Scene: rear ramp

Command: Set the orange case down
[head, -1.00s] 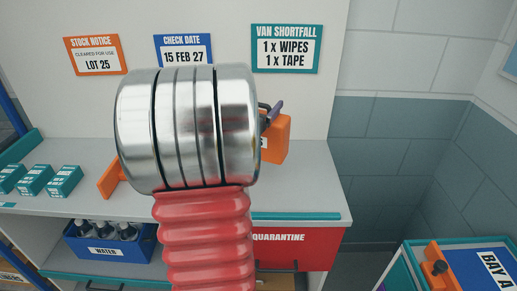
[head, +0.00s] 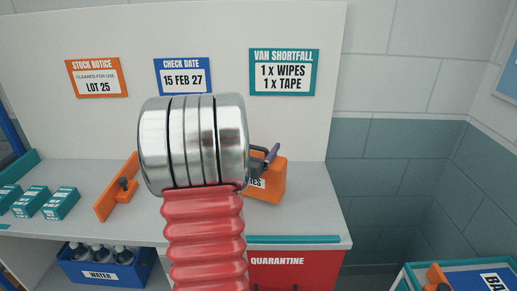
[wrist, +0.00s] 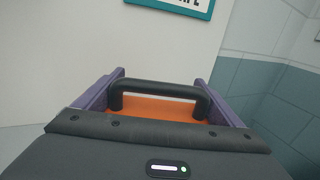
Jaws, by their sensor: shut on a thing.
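The orange case (head: 270,180) is over the right part of the grey counter (head: 312,215), upright, partly hidden behind my arm. A white label shows on its front, its text mostly hidden. I cannot tell whether its base touches the counter. My gripper (head: 271,154) is shut on the case's black handle; one purple finger shows in the head view. In the wrist view, the purple fingers of my gripper (wrist: 160,96) stand on both sides of the black handle (wrist: 158,88), with the orange top of the case (wrist: 165,109) below it.
Several teal boxes (head: 60,203) are at the far left. A blue water crate (head: 80,270) and a red quarantine bin (head: 315,270) are below. Counter right of the case is clear.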

